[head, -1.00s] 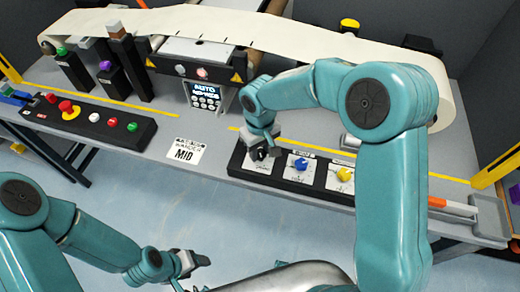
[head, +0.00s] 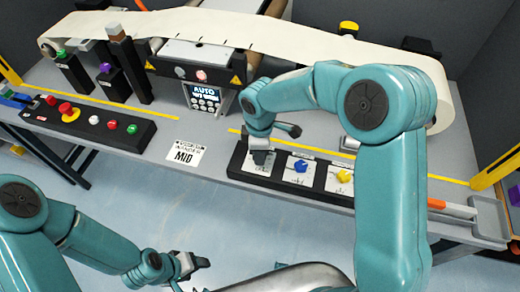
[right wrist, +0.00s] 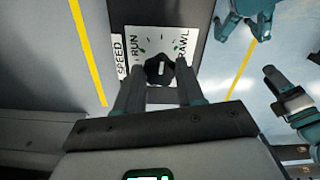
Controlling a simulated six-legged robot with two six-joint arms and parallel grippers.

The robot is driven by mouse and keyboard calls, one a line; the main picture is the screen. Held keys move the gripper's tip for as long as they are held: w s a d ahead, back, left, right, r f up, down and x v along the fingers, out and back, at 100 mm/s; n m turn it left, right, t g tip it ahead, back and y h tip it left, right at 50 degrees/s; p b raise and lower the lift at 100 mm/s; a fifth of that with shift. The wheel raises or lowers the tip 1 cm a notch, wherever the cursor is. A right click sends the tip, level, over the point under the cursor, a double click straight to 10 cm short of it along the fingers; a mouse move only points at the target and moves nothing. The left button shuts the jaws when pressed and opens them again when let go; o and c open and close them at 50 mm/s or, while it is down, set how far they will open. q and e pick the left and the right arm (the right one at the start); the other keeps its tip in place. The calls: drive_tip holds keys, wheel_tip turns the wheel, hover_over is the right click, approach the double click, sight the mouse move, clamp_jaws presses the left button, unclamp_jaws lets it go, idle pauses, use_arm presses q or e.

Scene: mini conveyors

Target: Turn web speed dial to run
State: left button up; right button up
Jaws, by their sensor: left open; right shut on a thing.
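The black speed dial (right wrist: 160,69) sits on a white plate (right wrist: 146,42) marked SPEED, RUN and CRAWL in the right wrist view. RUN is on the left of the plate and CRAWL on the right. A small pale mark on the dial points roughly up the picture, between the two words. My right gripper (right wrist: 157,78) is shut on the dial, one finger on each side. My left gripper (head: 192,264) is open and empty, low in front of the table.
A blue knob (head: 300,166) and a yellow knob (head: 344,176) stand on neighbouring plates to the right. The web (head: 200,26) runs across the back above an AUTO display (head: 205,91).

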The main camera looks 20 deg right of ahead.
drive_tip(key=n+p, duration=0.1)
drive_tip(key=n, duration=0.5)
drive_tip(key=shift+w+a+r, duration=0.1)
drive_tip(key=n+p, duration=0.1)
drive_tip(key=n, duration=0.3)
drive_tip(key=shift+n+p, duration=0.6)
drive_tip(key=shift+n, duration=0.7)
drive_tip(key=o, duration=1)
drive_tip(key=shift+o, duration=0.2)
wheel_tip(320, 180, up, 16)
drive_tip(key=b, duration=0.1)
